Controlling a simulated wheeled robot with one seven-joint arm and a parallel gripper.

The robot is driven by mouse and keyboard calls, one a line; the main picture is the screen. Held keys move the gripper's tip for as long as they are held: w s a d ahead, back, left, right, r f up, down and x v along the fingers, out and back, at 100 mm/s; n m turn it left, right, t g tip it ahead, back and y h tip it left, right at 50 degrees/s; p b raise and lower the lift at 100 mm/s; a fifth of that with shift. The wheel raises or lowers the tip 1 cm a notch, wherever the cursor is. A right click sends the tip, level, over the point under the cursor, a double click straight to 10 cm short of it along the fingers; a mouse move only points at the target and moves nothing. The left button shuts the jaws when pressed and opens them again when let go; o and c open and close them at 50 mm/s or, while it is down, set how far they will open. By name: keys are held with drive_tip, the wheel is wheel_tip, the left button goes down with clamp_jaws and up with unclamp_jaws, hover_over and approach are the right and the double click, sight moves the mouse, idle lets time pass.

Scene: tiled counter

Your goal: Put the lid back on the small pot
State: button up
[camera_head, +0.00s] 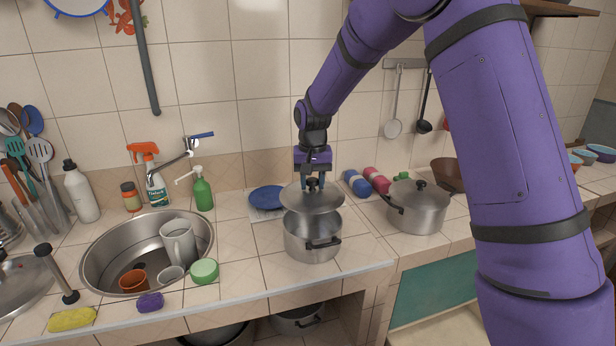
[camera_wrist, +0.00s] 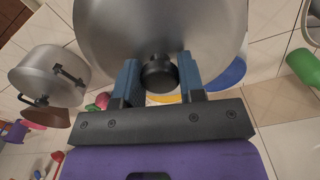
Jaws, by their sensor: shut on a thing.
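The small pot (camera_head: 312,240) is a steel pot with black handles, standing on the tiled counter right of the sink. Its steel lid (camera_head: 311,200) is held level above the pot's opening, a little toward the back. A dark gap of the pot's inside shows below the lid's front edge. My gripper (camera_head: 313,183) is shut on the lid's black knob from above. In the wrist view, the two blue fingers of my gripper (camera_wrist: 159,78) flank the knob (camera_wrist: 158,74), and the lid (camera_wrist: 150,25) fills the top middle. The small pot is hidden there.
A blue plate (camera_head: 267,197) lies back left. The sink (camera_head: 104,258) holds a pitcher (camera_head: 179,242). The counter's front edge is close to the small pot.

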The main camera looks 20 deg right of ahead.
drive_tip(key=shift+f, duration=2.55)
drive_tip(key=shift+f, duration=0.1)
idle(0.4)
drive_tip(key=shift+s, duration=0.1)
drive_tip(key=o, duration=1.5)
drive_tip(key=shift+r, duration=3.5)
clamp_jaws()
